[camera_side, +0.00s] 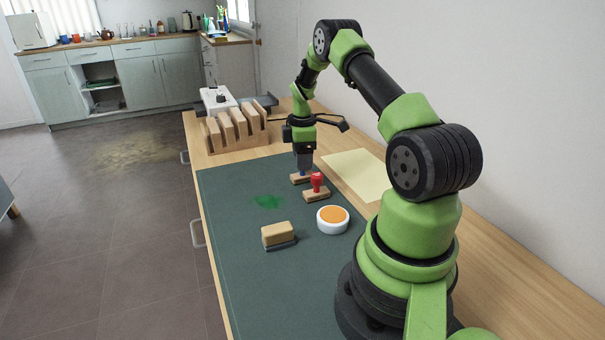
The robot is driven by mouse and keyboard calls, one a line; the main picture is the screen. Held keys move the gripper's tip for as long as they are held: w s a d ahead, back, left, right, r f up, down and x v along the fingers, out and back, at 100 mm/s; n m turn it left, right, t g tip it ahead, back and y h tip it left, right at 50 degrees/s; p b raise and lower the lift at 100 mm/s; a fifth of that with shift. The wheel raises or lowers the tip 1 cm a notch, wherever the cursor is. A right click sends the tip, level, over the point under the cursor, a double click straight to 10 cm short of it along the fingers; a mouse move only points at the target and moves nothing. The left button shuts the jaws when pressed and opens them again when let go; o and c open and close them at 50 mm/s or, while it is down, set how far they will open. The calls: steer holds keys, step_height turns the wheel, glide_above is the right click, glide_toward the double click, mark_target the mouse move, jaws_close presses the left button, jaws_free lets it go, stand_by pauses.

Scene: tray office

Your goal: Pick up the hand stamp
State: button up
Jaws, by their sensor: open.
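Two hand stamps stand on the dark green desk mat (234,282). One has a red handle (317,182) on a wooden base. The other, a blue-handled stamp (296,179) on a wooden base, is just behind it and to the left. My gripper (304,166) points down at the blue-handled stamp, and its fingers hide most of that handle. The jaws are open. I cannot tell whether the fingers are around the handle or touching it. Both stamps rest upright on the mat.
A white round pad with an orange top (332,215) and a wooden block with a dark underside (278,233) lie nearer the camera. A slotted wooden rack (236,129) stands behind. A yellow paper sheet (358,174) lies right. The mat's left side is clear, with a green stain.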

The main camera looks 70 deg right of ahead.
step_height(320, 180, down, 2)
steer(key=shift+f, duration=0.1)
steer(key=shift+c, duration=0.2)
steer(key=c, duration=1)
steer(key=shift+o, duration=0.2)
steer(key=shift+r, duration=0.2)
step_height(320, 180, up, 10)
steer(key=shift+f, duration=0.1)
